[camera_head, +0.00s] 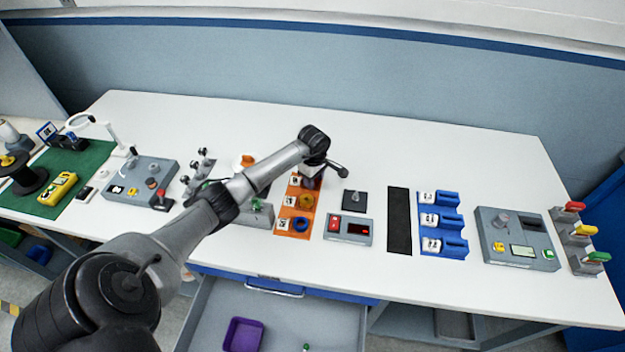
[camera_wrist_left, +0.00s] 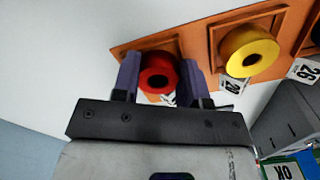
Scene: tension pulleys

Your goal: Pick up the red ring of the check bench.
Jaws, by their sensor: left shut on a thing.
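The red ring (camera_wrist_left: 158,73) sits between the two purple fingers of my left gripper (camera_wrist_left: 160,80) in the left wrist view, and the gripper is shut on it. Behind the ring is the end square of the orange board (camera_wrist_left: 200,44); I cannot tell whether the ring still touches it. In the head view my left gripper (camera_head: 312,170) is over the far end of the orange board (camera_head: 292,212), and my arm and wrist hide the red ring there. My right gripper is not in view.
A yellow ring (camera_wrist_left: 250,52) lies on the board beside the red one, and a blue ring (camera_head: 300,224) is at its near end. A grey box with a red button (camera_head: 349,229) stands to the right. An open drawer (camera_head: 285,315) is below the table's front edge.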

